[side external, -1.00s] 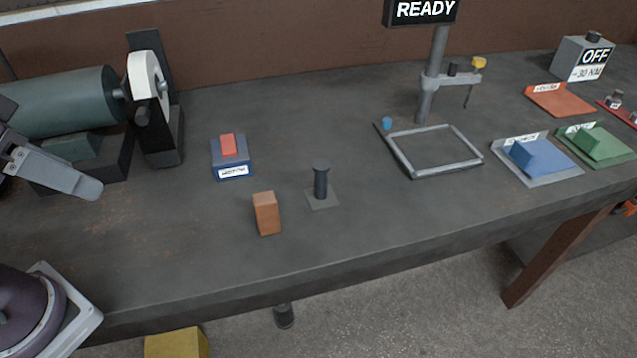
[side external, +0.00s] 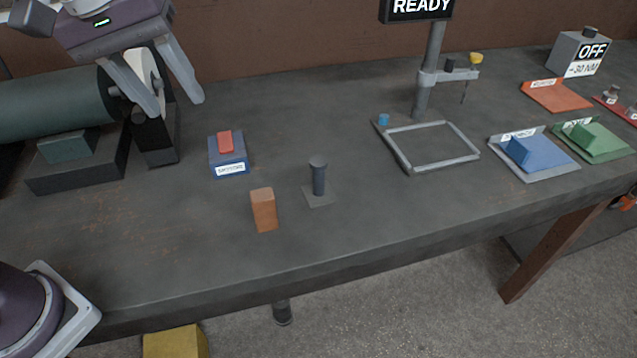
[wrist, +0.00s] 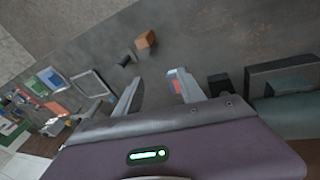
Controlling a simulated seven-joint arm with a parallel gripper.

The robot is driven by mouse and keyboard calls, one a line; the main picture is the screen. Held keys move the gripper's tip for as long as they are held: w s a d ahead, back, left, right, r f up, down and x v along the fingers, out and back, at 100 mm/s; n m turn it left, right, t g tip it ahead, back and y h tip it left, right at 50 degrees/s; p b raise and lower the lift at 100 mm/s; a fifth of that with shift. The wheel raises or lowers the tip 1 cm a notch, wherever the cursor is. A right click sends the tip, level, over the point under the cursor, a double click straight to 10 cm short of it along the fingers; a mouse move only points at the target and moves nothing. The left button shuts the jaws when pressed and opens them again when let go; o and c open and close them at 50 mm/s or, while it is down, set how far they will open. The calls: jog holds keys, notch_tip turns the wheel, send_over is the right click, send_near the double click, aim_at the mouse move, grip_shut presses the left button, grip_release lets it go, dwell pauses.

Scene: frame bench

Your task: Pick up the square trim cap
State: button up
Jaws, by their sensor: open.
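I cannot tell for sure which piece is the square trim cap; no readable label names it. My gripper (side external: 180,108) is open and empty, fingers pointing down in front of the grinder, above and left of the blue box with a red top (side external: 227,160). In the wrist view, that box lies by the right finger.
A dark post on a square foot (side external: 318,180) stands mid-bench. Behind it are an empty grey frame (side external: 405,157) and a stand with a clamp arm (side external: 428,80). The grinder (side external: 60,105) is at left. An orange tray (side external: 555,96) and grey OFF box (side external: 578,55) are at back right.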

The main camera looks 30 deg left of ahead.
jog(key=w+d+f+n+g, duration=0.1)
jog(key=w+d+f+n, duration=0.2)
jog(key=w, duration=0.3)
jog(key=n+g, duration=0.2)
jog(key=n, duration=0.2)
send_near(313, 160)
jog(key=s+a, duration=0.2)
jog(key=s, duration=0.1)
jog(key=w+d+f+n, duration=0.1)
jog(key=f, duration=0.1)
jog(key=w+d+f+n, duration=0.1)
jog(key=f, duration=0.1)
jog(key=w+f+n, duration=0.1)
jog(key=f, duration=0.2)
jog(key=shift+d+y, duration=0.4)
jog(key=f, duration=0.4)
jog(key=d+f, duration=0.1)
jog(key=f, duration=0.2)
jog(key=shift+w+d+f, duration=0.1)
jog(key=shift+w, duration=0.1)
grip_shut()
